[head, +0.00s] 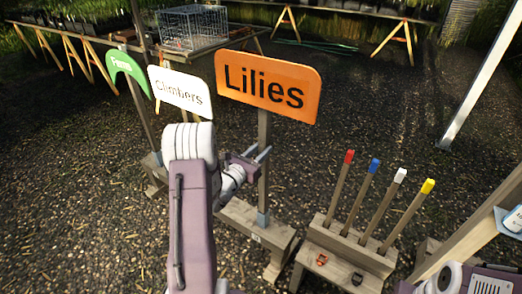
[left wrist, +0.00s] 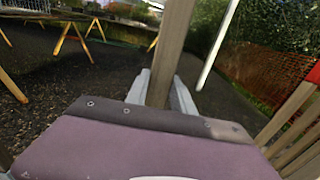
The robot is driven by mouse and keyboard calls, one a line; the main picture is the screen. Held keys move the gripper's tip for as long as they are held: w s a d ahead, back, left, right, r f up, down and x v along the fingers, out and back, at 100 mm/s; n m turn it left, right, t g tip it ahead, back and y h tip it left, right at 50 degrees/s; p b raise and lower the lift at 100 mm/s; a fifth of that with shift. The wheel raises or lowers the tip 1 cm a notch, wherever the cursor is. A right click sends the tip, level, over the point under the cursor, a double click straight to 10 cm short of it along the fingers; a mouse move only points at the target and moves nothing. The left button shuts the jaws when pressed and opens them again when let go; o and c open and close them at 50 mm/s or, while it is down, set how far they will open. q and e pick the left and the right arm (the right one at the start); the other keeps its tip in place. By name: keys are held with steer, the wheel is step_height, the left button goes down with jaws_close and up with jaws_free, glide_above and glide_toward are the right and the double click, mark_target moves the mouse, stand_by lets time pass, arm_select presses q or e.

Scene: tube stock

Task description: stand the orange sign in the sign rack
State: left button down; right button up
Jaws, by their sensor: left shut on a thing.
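The orange "Lilies" sign (head: 268,86) is upright on a wooden post in the head view. My left gripper (head: 262,158) is shut on that post, well below the board. The post also shows between the fingers in the left wrist view (left wrist: 172,50). The sign rack (head: 238,222) is a low wooden beam beneath the signs. The orange sign's post ends at a grey-blue piece at the rack; I cannot tell whether it is fully seated. A green sign (head: 128,70) and a white "Climbers" sign (head: 180,91) stand to the left, partly hidden below by my arm.
A wooden stand (head: 340,250) to the right of the rack holds several stakes with red, blue, white and yellow tips. A wire cage (head: 193,27) sits on a table at the back. A pale pole (head: 480,75) rises at right. Gravel behind is open.

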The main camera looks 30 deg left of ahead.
steer(key=shift+f, duration=0.4)
steer(key=shift+f+b, duration=1.4)
steer(key=shift+b, duration=0.2)
steer(key=shift+f+b, duration=1.4)
steer(key=shift+b, duration=0.05)
steer(key=shift+f, duration=0.15)
steer(key=shift+f+b, duration=1.25)
steer(key=shift+b, duration=0.1)
